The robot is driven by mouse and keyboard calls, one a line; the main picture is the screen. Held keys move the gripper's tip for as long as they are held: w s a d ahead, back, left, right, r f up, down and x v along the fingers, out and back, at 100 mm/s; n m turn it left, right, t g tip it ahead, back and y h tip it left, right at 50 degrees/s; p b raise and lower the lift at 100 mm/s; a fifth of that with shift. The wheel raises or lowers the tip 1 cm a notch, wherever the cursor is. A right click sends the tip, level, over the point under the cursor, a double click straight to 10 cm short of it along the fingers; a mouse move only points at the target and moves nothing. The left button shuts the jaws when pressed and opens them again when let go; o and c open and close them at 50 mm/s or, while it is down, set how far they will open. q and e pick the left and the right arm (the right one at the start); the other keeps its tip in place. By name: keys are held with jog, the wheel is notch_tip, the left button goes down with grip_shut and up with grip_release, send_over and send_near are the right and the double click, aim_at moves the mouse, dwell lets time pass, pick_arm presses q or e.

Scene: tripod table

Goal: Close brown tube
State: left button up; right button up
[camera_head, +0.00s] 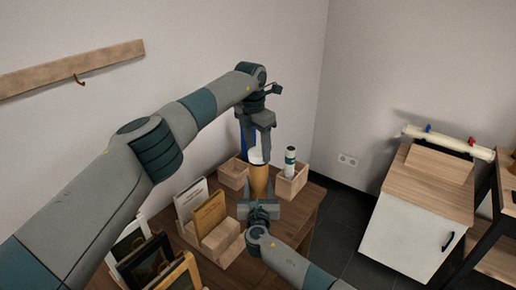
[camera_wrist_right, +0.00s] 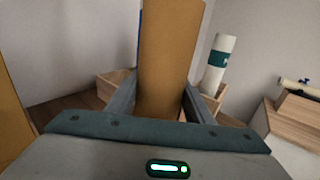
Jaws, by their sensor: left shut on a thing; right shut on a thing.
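The brown tube (camera_head: 259,182) stands roughly upright above the tabletop. It also shows large in the right wrist view (camera_wrist_right: 168,60), where its top is cut off. My right gripper (camera_wrist_right: 160,108) is shut around its lower part, a finger on each side; this gripper also shows at the tube's lower end in the head view (camera_head: 259,207). My left gripper (camera_head: 258,140) points down above the tube, shut on a white piece (camera_head: 256,156) that looks like a cap. The white piece is in line with the tube's top; whether it is seated cannot be told.
A white tube with a green band (camera_head: 290,161) stands in a wooden holder (camera_head: 291,185) at the right. Another wooden holder (camera_head: 233,173) is behind left, near a blue strip (camera_head: 244,142). Books (camera_head: 210,213) and picture frames (camera_head: 150,262) crowd the table's left front.

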pick_arm(q)
jog(key=shift+f, duration=0.6)
jog(key=o, duration=1.1)
jog(key=shift+r, duration=0.15)
notch_tip(320, 180, up, 12)
jog(key=s+a, duration=0.1)
pick_arm(e)
jog(key=o, duration=1.6)
pick_arm(q)
jog(key=shift+f, duration=0.2)
pick_arm(e)
jog(key=shift+s, duration=0.1)
